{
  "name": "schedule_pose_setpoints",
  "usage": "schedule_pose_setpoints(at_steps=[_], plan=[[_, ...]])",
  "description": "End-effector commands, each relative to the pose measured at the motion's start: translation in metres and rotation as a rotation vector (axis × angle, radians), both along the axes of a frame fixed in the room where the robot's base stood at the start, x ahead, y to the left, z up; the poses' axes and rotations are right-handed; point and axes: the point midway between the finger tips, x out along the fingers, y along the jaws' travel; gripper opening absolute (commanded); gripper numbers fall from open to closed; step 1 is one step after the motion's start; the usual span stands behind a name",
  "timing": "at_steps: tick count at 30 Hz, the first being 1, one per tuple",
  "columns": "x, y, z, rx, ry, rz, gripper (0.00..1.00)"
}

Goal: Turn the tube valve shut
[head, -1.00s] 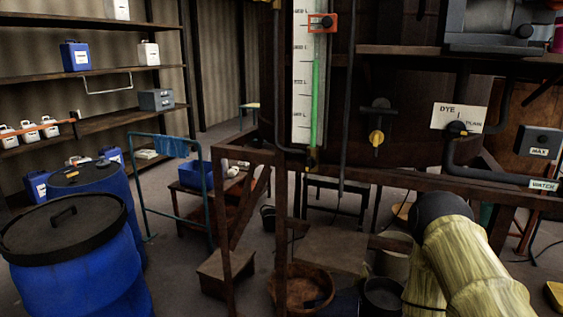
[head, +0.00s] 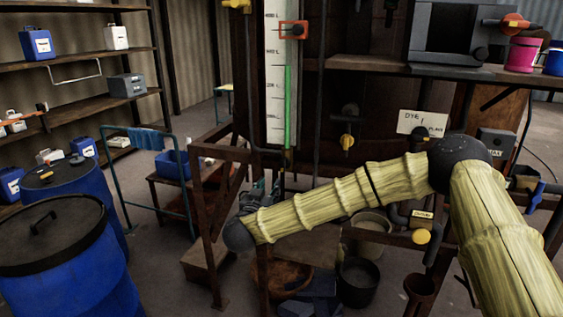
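The sight tube (head: 288,105) holds green liquid and runs down a white scale board (head: 272,80). A small fitting (head: 288,156) at the tube's foot looks like the tube valve; its handle is too small to read. My arm reaches across from the right, and its dark wrist joint is left of the tube. My gripper (head: 262,187) seems to be the grey shape above that joint, below and a little left of the fitting. It looks apart from the fitting. Its fingers are too small and dark to tell whether they are open.
A yellow-handled tap (head: 347,142) sits on the vat right of the tube. A red slider (head: 293,30) is on the scale. A rusty frame (head: 208,230) stands left of my gripper. A DYE sign (head: 420,122), buckets (head: 358,284) and blue drums (head: 60,260) stand around.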

Motion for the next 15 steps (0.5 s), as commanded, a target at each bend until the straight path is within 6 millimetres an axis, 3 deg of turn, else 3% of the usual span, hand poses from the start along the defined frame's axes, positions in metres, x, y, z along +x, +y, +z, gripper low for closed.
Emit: schedule_pose_setpoints(at_steps=[1,4,8,15], plan=[[0.004,-0.003,0.013,-0.001,-0.008,-0.023,0.35],[0.009,-0.007,0.026,-0.001,-0.016,-0.048,0.35],[0.018,-0.011,0.03,-0.002,-0.018,-0.055,0.35],[0.052,-0.023,0.03,-0.001,-0.016,-0.055,0.35]])
